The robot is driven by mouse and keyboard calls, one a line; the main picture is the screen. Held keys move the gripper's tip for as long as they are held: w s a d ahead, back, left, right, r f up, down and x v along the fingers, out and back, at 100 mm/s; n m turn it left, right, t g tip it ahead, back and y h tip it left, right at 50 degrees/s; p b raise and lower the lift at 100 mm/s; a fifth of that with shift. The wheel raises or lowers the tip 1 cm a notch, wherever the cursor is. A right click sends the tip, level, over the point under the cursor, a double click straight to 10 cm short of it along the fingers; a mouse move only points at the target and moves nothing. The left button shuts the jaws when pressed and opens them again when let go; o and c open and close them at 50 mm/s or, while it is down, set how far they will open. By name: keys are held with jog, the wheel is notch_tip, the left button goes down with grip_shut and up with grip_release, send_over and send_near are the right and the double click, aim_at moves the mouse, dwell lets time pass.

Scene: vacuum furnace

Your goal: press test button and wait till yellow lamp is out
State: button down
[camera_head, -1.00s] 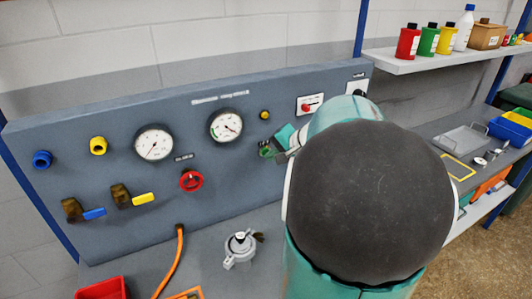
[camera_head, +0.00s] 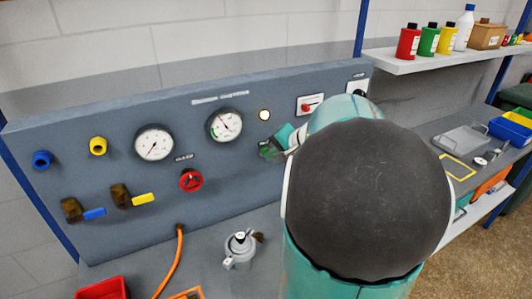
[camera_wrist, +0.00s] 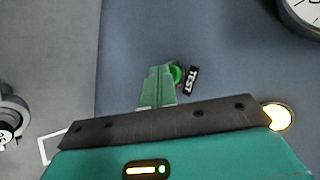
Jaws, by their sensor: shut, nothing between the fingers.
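The green test button (camera_wrist: 177,74) sits on the grey panel beside a black "TEST" label (camera_wrist: 191,80) in the wrist view. My gripper (camera_wrist: 160,72) is shut and empty, its fingertips at the button and covering part of it. Whether they touch or press it I cannot tell. In the head view my gripper (camera_head: 268,150) is at the panel, right of the gauges, and hides most of the button. The yellow lamp (camera_head: 264,115) above it is lit, with a bright pale centre. The lamp also glows in the wrist view (camera_wrist: 279,117).
The panel (camera_head: 110,190) carries two gauges (camera_head: 154,144) (camera_head: 226,126), a red handwheel (camera_head: 191,180), a red switch (camera_head: 308,106) and blue and yellow valve handles (camera_head: 142,199). A metal fitting (camera_head: 239,250) and an orange hose (camera_head: 171,268) are on the bench below.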

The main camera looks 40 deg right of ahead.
jog(key=shift+s+a, duration=0.2)
jog(key=shift+s, duration=0.4)
jog(key=shift+s, duration=0.1)
jog(key=s, duration=0.1)
jog(key=s+a, duration=0.1)
jog(key=s, duration=0.2)
jog(key=shift+s+a, duration=0.25)
jog(key=shift+s, duration=0.05)
dwell(0.6)
jog(key=w+a+r+n+g+y, duration=0.1)
jog(key=a+n+g+y, duration=0.35)
jog(key=a, duration=1.15)
jog(key=s+a+n+h, duration=0.2)
jog(key=s+a+n, duration=0.1)
jog(key=a+n, duration=0.2)
jog(key=s+a+n+h, duration=0.3)
jog(key=a+n, duration=0.2)
jog(key=a, duration=0.4)
jog(key=shift+s+a, duration=0.4)
